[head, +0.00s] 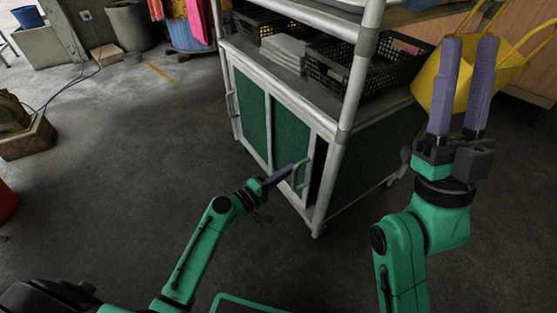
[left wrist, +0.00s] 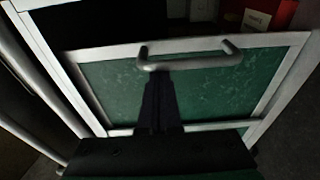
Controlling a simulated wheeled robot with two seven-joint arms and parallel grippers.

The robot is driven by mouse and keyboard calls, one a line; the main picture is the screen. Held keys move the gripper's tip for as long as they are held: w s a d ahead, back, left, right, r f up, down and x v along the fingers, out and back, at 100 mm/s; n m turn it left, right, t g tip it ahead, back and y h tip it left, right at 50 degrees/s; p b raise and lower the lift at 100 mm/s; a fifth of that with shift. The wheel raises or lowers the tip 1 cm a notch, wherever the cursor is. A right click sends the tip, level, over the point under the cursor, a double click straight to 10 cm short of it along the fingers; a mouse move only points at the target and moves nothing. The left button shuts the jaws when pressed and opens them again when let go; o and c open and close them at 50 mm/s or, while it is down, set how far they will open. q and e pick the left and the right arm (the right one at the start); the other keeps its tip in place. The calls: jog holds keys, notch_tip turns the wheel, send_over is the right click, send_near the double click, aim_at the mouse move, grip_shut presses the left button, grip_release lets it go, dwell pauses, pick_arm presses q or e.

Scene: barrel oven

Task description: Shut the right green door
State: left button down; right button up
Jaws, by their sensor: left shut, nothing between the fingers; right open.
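The right green door (head: 285,135) is on the front of a white-framed cabinet, with a light bar handle (head: 301,174) near its right edge. A dark gap shows between that edge and the corner post, so the door stands partly open. The door (left wrist: 105,88) and handle (left wrist: 190,64) also show in the left wrist view, with a dark interior past the door's edge. My left gripper (head: 289,170) is shut and empty, its fingertips at the handle; whether they touch is unclear. My right gripper (head: 463,88) is open and empty, raised at the right, fingers up.
The left green door (head: 249,112) is beside it, with its own handle (head: 231,104). Black baskets (head: 335,72) and folded grey cloths (head: 283,48) are on the cabinet's top shelf. A yellow bag (head: 424,82) is behind my right gripper.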

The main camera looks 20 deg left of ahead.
pick_arm(q)
jog(key=s+d+p, duration=0.1)
jog(key=s+d, duration=0.3)
jog(key=shift+d, duration=0.4)
pick_arm(e)
jog(key=w+a+f+m+g+h, duration=0.2)
jog(key=w+f+m+h, duration=0.1)
jog(key=f, duration=0.7)
jog(key=shift+w+f+g+h, duration=0.35)
jog(key=shift+w+h, duration=0.55)
jog(key=shift+w, duration=0.5)
pick_arm(q)
jog(key=shift+s, duration=0.1)
jog(key=shift+f, duration=0.1)
